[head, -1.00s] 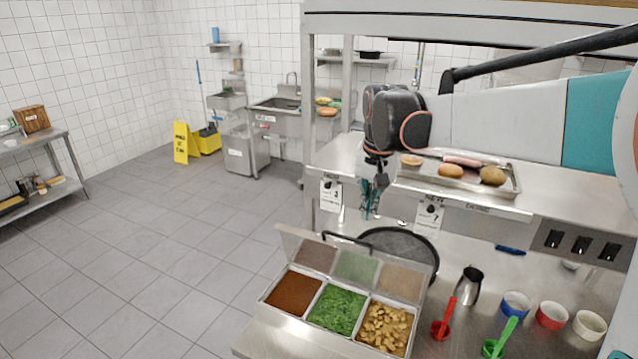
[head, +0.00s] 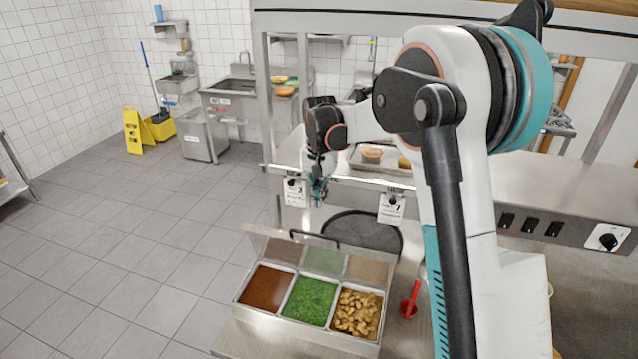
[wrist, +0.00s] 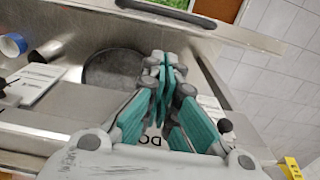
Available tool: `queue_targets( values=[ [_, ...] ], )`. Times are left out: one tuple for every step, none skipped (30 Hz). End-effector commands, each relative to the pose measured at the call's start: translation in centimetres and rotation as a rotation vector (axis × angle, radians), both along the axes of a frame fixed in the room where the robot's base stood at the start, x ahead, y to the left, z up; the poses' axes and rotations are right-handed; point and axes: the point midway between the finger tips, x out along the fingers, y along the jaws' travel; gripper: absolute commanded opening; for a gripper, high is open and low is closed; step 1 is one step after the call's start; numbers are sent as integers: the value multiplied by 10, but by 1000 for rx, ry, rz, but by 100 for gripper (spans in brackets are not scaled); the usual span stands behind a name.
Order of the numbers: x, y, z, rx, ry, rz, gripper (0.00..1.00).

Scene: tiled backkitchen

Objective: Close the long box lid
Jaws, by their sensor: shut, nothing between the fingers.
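The long box (head: 262,318) stands on the steel counter, with brown powder, green herbs and tan chunks in three compartments. Its lid (head: 325,261) is open, tilted up along the far edge, with a dark bar handle (head: 314,239) behind it. In the wrist view the lid (wrist: 225,30) and handle (wrist: 165,13) show at the top. My gripper (head: 317,198) is above and beyond the lid, apart from it, pointing down. Its teal fingers (wrist: 166,72) are shut and empty in the wrist view.
A round black pan (head: 362,233) lies just behind the box, below my gripper. A shelf edge with hanging tags (head: 391,208) runs close beside my gripper. A red scoop (head: 409,302) lies right of the box. Open floor is at left.

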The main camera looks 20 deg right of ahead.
Motion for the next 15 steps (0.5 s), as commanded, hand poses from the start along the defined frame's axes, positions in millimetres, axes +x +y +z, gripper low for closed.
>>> queue_targets(
  values=[
    [0, 0, -10, 0, 0, 0, 0],
    [0, 0, -16, 0, 0, 0, 0],
    [0, 0, -24, 0, 0, 0, 0],
    [0, 0, -29, 0, 0, 0, 0],
    [0, 0, -34, 0, 0, 0, 0],
    [-6, 4, -37, 0, 0, 2, 0],
    [-8, 6, -40, 0, 0, 2, 0],
    [-11, 8, -43, 0, 0, 2, 0],
    [-14, 10, -46, 0, 0, 2, 0],
    [-16, 11, -49, 0, 0, 2, 0],
    [-17, 12, -51, 0, 0, 2, 0],
    [-19, 13, -53, 0, 0, 1, 0],
    [-20, 14, -55, 0, 0, 1, 0],
    [-21, 15, -56, 0, 0, 1, 0],
    [-22, 15, -57, 0, 0, 1, 0]
  ],
)
